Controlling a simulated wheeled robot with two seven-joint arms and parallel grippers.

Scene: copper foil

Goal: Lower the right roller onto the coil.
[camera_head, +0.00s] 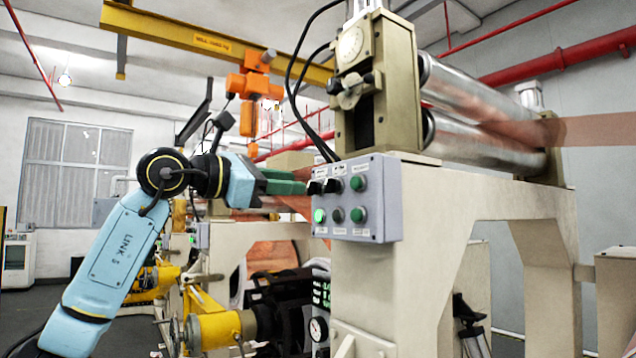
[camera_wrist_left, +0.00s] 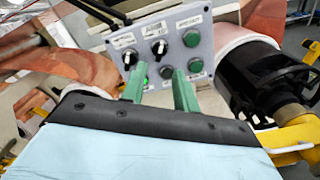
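A grey control box (camera_head: 357,230) is fixed to the cream machine frame. It carries two black knobs, green buttons and a dark button; one lower-left green button (camera_head: 319,216) is lit. It also shows in the left wrist view (camera_wrist_left: 208,45), with knobs (camera_wrist_left: 160,47) and a green button (camera_wrist_left: 191,38). My left gripper (camera_head: 300,182) has green fingers pointing at the box's left side. In the wrist view its fingers (camera_wrist_left: 159,82) are apart with nothing between them; contact cannot be told. Two metal rollers (camera_head: 470,90) lie above. My right gripper is not in view.
Copper foil (camera_head: 598,128) runs off right from the rollers. Black cables (camera_head: 290,75) hang down to the box. An orange hoist (camera_head: 255,88) hangs from a yellow beam (camera_head: 205,38). A yellow cylinder (camera_head: 215,330) and dark machinery lie below my left arm.

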